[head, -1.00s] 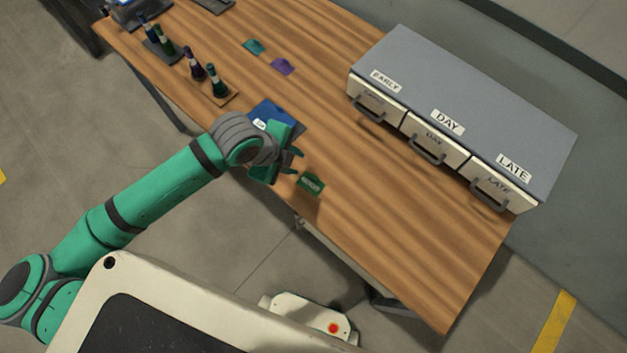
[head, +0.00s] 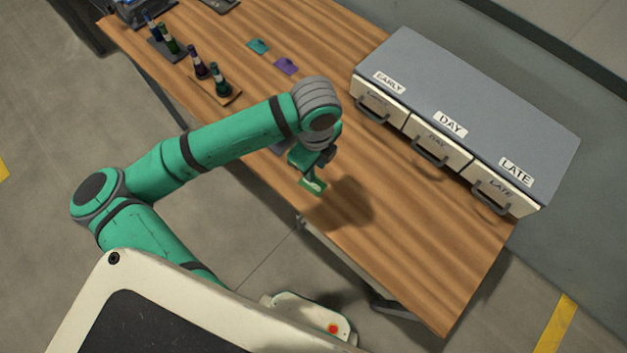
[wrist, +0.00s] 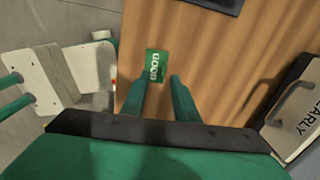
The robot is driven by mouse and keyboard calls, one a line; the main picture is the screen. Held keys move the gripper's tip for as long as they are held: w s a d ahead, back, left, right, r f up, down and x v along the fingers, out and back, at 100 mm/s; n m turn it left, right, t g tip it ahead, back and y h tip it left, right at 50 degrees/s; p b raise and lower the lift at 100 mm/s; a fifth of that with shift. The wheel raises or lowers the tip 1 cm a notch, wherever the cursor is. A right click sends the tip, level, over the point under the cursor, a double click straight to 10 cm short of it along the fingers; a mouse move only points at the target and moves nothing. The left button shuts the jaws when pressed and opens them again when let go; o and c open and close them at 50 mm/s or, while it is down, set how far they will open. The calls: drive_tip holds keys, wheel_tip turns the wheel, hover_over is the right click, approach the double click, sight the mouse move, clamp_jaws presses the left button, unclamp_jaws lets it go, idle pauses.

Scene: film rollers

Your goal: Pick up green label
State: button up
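The green label (head: 312,186) lies on the wooden table near its front edge, and white lettering shows on it. In the wrist view the green label (wrist: 157,66) lies just beyond my fingertips, a little left of the midline between them. My gripper (head: 309,172) hangs just above and behind the label in the head view, and my arm hides part of it. In the wrist view my gripper (wrist: 164,80) is open, with two green fingers apart and nothing between them.
A grey cabinet (head: 470,105) with drawers marked EARLY, DAY and LATE stands at the right. Teal (head: 258,46) and purple (head: 286,66) pieces lie flat toward the back. The table's right front is clear.

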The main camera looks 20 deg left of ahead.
sight(317, 176)
drive_tip(key=shift+w+d+f, duration=0.1)
drive_tip(key=shift+w+f, duration=0.15)
drive_tip(key=shift+f, duration=1.15)
drive_tip(key=shift+w+d+f, duration=0.1)
drive_tip(key=shift+w+f, duration=0.1)
drive_tip(key=shift+f, duration=1.15)
drive_tip(key=shift+a, duration=0.1)
clamp_jaws()
